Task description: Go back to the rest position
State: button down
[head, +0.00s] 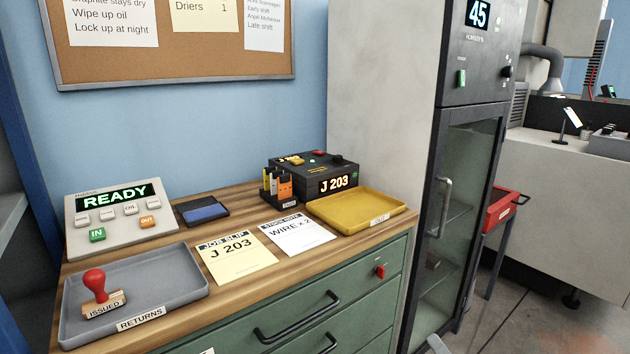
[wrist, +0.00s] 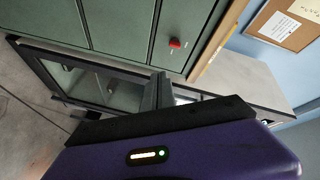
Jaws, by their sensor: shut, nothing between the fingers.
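My gripper (wrist: 160,88) shows in the wrist view, with its dark fingers together and nothing between them. It points toward the green drawer cabinet (wrist: 135,25) and the glass-doored cabinet (wrist: 85,75), which look tilted in this view. It appears apart from both. In the head view, only a small grey piece at the bottom edge may be part of my arm; I cannot tell. The wooden bench top (head: 240,262) is clear of my gripper.
The grey RETURNS tray (head: 185,285) holds a red-handled stamp (head: 97,285). A job slip (head: 237,258), stock note (head: 296,232), yellow tray (head: 355,220), black J 203 box (head: 325,168) and READY panel (head: 118,225) sit on the bench. A tall cabinet (head: 468,190) stands right.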

jog(key=s+d+f+n+h, duration=0.1)
jog(key=s+n+h, duration=0.15)
jog(key=s, duration=0.55)
jog(key=s+f+n+h, duration=0.1)
jog(key=s+f+h, duration=0.15)
jog(key=s, duration=0.65)
jog(key=s+a+r+n+g+y, duration=0.1)
jog(key=s+a+n, duration=0.1)
jog(key=s, duration=0.7)
jog(key=s+a+r+n, duration=0.2)
jog(key=s, duration=0.7)
jog(key=s+a+r+n+g+y, duration=0.1)
jog(key=s+a+n, duration=0.15)
jog(key=s, duration=0.55)
notch_tip(320, 180, up, 14)
jog(key=p, duration=1.4)
jog(key=shift+d, duration=0.35)
jog(key=shift+s+a, duration=0.1)
